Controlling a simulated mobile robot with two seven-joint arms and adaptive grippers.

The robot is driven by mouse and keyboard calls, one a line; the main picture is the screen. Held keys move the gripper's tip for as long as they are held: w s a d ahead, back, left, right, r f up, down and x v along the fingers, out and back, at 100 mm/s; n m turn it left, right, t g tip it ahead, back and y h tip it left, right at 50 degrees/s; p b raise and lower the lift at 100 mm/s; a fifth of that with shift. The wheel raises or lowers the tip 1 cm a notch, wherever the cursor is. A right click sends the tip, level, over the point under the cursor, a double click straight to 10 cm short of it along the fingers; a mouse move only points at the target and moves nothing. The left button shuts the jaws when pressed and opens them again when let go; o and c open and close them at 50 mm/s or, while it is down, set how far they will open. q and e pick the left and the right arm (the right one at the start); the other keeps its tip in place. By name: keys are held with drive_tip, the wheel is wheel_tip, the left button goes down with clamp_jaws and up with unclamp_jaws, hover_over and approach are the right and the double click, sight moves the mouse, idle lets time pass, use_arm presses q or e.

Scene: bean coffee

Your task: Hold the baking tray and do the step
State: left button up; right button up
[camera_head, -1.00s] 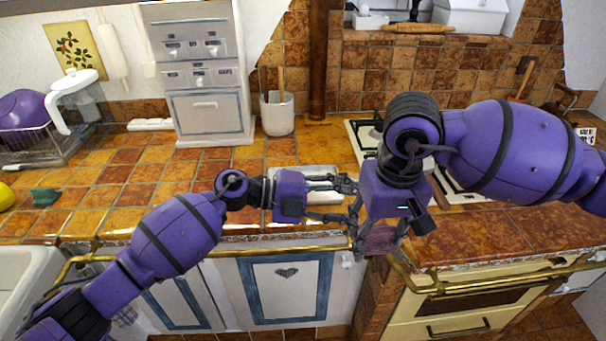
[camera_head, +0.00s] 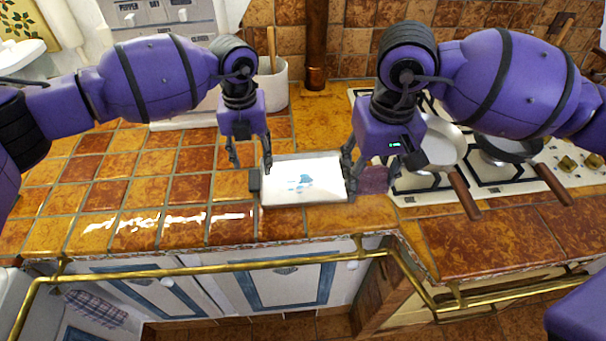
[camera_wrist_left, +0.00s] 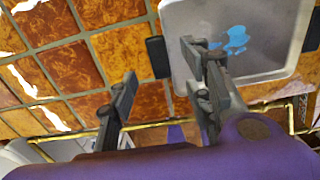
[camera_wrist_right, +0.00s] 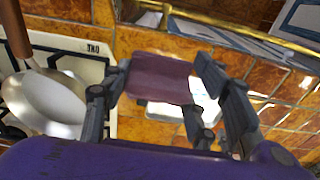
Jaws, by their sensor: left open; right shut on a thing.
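The baking tray (camera_head: 305,201) is a shallow light metal tray with dark handles, lying flat on the tiled counter. Blue patches lie on its inner floor. It also shows in the left wrist view (camera_wrist_left: 274,74). My left gripper (camera_head: 250,164) points down, open, over the tray's left handle (camera_wrist_left: 157,57), with one finger on each side of it in the picture. I cannot tell whether it touches the handle. My right gripper (camera_head: 380,166) is shut on a maroon block-like sponge (camera_wrist_right: 160,76), just right of the tray. In the right wrist view the sponge covers part of the tray.
A stove (camera_wrist_right: 62,64) with a pale pan (camera_head: 437,152) and a dark pan (camera_head: 507,149) is at the right, their brown handles pointing forward. A white utensil pot (camera_head: 274,87) stands behind the tray. A brass rail (camera_head: 210,270) runs along the front. Tiles left of the tray are clear.

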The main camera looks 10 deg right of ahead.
sight(255, 179)
use_arm(q)
drive_tip(key=shift+s+f, duration=0.25)
drive_tip(key=shift+f, duration=0.4)
use_arm(e)
drive_tip(key=shift+s+f, duration=0.25)
drive_tip(key=shift+f, duration=0.45)
use_arm(q)
wheel_tip(255, 179, down, 3)
drive_tip(key=shift+w+f+b, duration=0.15)
drive_tip(key=shift+b, duration=0.75)
use_arm(e)
wheel_tip(255, 179, down, 4)
drive_tip(key=shift+r+g, duration=0.25)
drive_tip(key=shift+g, duration=0.15)
use_arm(q)
drive_tip(key=shift+f+b, duration=0.55)
drive_tip(key=shift+f, duration=0.55)
use_arm(e)
drive_tip(key=shift+s+f+g, duration=0.2)
drive_tip(key=shift+f+g, duration=0.1)
drive_tip(key=shift+f, duration=1)
use_arm(q)
drive_tip(key=shift+c, duration=1.4)
clamp_jaws()
